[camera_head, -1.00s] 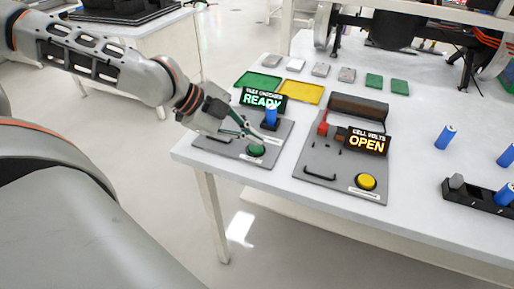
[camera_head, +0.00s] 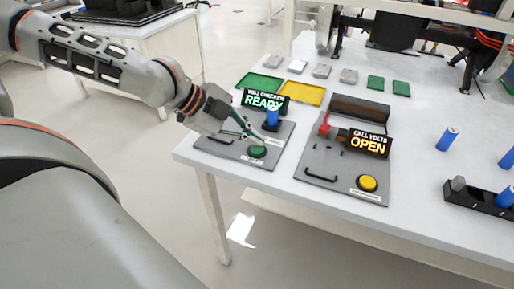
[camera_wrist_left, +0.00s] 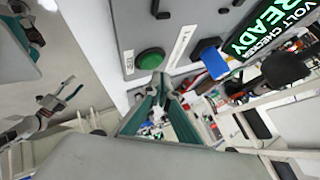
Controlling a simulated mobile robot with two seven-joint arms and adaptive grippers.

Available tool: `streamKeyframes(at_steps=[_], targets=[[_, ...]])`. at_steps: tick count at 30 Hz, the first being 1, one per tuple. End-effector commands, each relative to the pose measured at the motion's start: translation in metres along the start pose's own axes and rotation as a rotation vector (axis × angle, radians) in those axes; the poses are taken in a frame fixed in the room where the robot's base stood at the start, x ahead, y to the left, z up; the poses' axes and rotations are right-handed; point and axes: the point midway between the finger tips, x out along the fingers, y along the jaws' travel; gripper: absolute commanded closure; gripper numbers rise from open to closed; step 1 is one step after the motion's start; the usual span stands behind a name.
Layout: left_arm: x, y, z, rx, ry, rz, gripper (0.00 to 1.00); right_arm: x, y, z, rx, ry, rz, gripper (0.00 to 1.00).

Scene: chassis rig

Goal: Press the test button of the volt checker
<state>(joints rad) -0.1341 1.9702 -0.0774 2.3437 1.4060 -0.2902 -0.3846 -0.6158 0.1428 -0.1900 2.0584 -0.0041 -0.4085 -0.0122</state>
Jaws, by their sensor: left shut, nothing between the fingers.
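The volt checker (camera_head: 225,153) is a grey panel at the left end of the table, with a green lit READY display (camera_head: 263,101).
A second panel (camera_head: 318,160) with an OPEN display (camera_head: 369,143) and a yellow button (camera_head: 367,183) stands to the right. Green (camera_head: 246,84) and yellow (camera_head: 313,97) trays lie behind. A black battery rack (camera_head: 462,196) is at the far right.

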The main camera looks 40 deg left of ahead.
Motion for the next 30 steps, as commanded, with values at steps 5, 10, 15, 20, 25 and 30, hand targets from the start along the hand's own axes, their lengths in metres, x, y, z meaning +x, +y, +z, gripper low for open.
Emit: streamKeyframes(at_steps=[5,10,15,20,25,30], targets=[[0.0000,0.0000,0.0000,0.000,0.000,0.000,1.00,0.0000,-0.0002,-0.0001,0.001,0.000,0.000,0.48],[0.0015,0.0012,0.0011,-0.001,0.000,0.001,1.00,0.0003,-0.0008,0.0016,0.002,-0.002,0.000,0.48],[0.0059,0.0045,0.0042,-0.002,0.000,0.002,1.00,0.0013,-0.0024,0.0067,0.003,-0.009,-0.003,0.48],[0.0061,0.0045,0.0043,0.000,0.000,0.000,1.00,0.0013,-0.0024,0.0070,0.003,-0.009,-0.003,0.48],[0.0058,0.0043,0.0041,0.000,0.000,0.000,1.00,0.0013,-0.0022,0.0065,0.003,-0.008,-0.002,0.48],[0.0065,0.0047,0.0046,0.000,0.000,0.000,1.00,0.0014,-0.0024,0.0072,0.003,-0.009,-0.002,0.48]])
